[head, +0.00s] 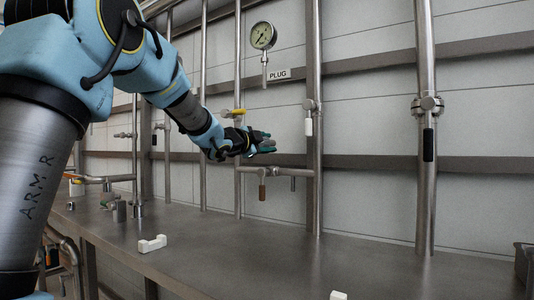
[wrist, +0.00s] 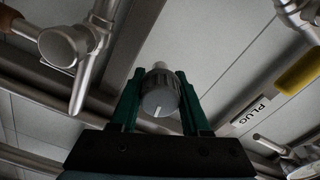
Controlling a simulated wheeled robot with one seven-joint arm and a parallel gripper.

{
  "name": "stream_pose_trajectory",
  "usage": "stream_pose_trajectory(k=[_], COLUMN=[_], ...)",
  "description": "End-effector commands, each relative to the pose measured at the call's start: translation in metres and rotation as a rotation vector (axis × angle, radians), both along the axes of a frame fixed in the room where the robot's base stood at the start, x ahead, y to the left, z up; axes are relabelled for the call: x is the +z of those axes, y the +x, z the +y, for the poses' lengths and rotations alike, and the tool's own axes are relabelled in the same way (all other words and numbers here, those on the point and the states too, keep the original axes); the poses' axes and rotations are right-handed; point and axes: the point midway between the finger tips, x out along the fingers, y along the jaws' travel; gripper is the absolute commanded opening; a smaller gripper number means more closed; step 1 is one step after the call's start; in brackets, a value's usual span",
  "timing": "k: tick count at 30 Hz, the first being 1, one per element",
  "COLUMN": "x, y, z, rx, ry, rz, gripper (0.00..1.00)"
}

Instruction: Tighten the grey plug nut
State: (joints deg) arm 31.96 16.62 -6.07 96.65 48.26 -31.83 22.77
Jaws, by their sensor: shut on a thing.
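The grey plug nut (wrist: 160,95) is a round grey knob with a ridged side and a white line on its face, seen in the wrist view. My gripper (wrist: 162,88) has its two green fingers on either side of the nut and is shut on it. In the head view my gripper (head: 264,144) reaches right in front of the pipework, and the nut cannot be made out there. The PLUG label (head: 279,74) is on the wall above, and it also shows in the wrist view (wrist: 250,115).
A pressure gauge (head: 263,36) hangs above. A yellow valve handle (head: 233,112) is close above my wrist. A brown-handled valve (head: 262,192) hangs below my gripper. A white block (head: 152,244) lies on the steel bench (head: 250,255), which is mostly clear.

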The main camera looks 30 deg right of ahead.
Motion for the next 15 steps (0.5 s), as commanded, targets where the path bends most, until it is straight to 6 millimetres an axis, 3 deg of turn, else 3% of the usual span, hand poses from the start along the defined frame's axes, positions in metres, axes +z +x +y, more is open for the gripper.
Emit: stream_pose_trajectory(k=[15], x=[-0.006], y=[-0.0004], z=[-0.0002], rx=[0.0], ry=[0.238], rz=[-0.428], gripper=[0.0])
